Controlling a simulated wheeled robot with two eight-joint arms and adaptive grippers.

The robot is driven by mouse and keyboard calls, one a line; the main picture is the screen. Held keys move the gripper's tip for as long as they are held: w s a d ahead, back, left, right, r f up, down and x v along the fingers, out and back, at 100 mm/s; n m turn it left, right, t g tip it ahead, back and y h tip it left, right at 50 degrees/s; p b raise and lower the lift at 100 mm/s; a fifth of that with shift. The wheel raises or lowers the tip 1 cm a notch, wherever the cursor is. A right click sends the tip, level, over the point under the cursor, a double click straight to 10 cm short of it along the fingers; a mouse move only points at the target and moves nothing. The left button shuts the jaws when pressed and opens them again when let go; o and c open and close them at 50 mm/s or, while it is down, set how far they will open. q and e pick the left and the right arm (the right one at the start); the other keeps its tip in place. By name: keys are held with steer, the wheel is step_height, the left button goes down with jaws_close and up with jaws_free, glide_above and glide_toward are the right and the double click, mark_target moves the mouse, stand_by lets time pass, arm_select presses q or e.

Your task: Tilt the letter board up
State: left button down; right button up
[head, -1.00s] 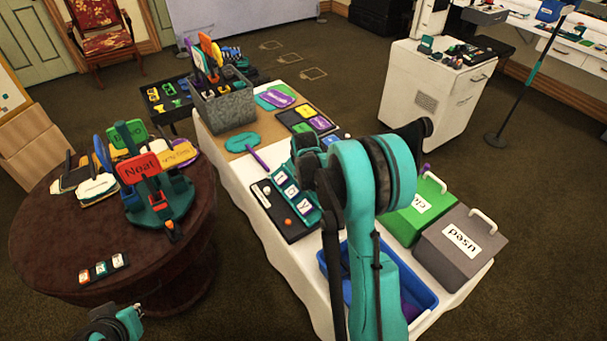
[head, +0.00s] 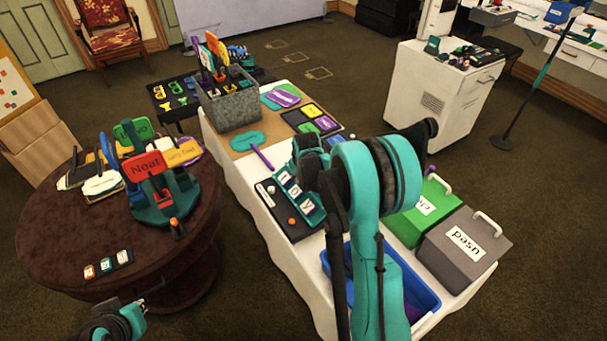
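The letter board is a dark tray (head: 268,201) with a teal strip (head: 310,209) of white letter tiles along its right side. It lies on the white-covered table in the head view. The strip's slope is hard to judge. My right arm crosses in front of the table, and a teal part of it shows by the strip's far end. The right fingertips are hidden behind the arm, so contact with the board cannot be told. My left gripper (head: 145,303) is at the bottom left, beside the round table and far from the board. Its fingers are too small to read.
A blue bin (head: 425,292), a green box (head: 408,222) and a grey box (head: 464,255) stand at the table's near right. A grey holder (head: 230,108) with paddles stands at the far end. The round brown table (head: 50,236) carries a teal sign stand (head: 160,205).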

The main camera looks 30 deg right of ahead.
steer(key=shift+r, duration=0.2)
steer(key=shift+s+r, duration=0.1)
steer(key=shift+r, duration=0.2)
steer(key=v, duration=1.1)
steer(key=shift+a, duration=0.1)
steer(key=s+a+r+t+y, duration=0.1)
steer(key=s+a, duration=0.6)
steer(key=s, duration=0.4)
steer(key=s+a+r+m+t, duration=0.1)
steer(key=s+a, duration=0.7)
steer(key=s, duration=0.4)
steer(key=shift+s+y, duration=0.15)
steer(key=shift+y, duration=0.25)
